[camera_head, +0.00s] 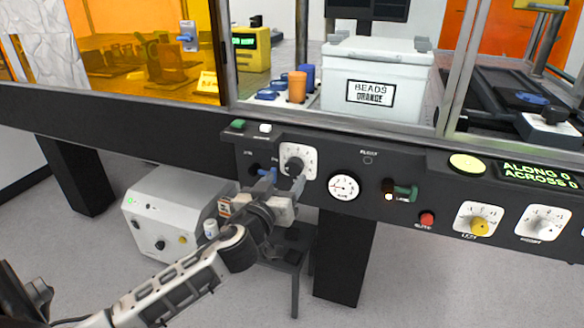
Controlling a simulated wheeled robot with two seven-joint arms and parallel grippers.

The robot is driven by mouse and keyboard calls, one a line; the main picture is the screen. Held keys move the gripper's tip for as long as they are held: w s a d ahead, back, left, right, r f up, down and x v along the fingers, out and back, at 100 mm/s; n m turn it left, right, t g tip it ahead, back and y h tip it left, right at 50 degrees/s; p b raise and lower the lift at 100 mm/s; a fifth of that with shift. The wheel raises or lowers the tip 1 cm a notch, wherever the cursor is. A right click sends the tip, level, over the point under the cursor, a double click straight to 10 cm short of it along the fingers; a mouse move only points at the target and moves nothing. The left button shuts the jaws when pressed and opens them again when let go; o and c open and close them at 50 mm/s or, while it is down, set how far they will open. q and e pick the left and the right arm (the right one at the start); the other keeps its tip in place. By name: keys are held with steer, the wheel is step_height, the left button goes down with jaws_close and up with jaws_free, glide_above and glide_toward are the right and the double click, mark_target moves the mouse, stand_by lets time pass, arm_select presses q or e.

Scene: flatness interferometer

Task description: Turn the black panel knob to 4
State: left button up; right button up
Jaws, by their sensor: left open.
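The black panel knob (293,164) sits on a white dial plate (308,154) at the left part of the dark control panel. Its scale marks are too small to read, so I cannot tell its setting. My left gripper (284,182) is open just below and in front of the knob, its fingers pointing up towards it. The fingers overlap the lower edge of the dial plate. I cannot tell whether they touch the knob. My right gripper is not in view.
Right of the knob are a round gauge (344,187), a green lever (405,192), a red button (427,219), a yellow knob (479,226) and a grey knob (541,225). A green button (238,124) lies above left. A light grey box (165,215) stands below the panel.

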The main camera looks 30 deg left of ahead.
mark_target(293, 169)
arm_select(q)
steer(key=x, duration=0.5)
steer(key=shift+w, duration=0.3)
steer(key=c, duration=1)
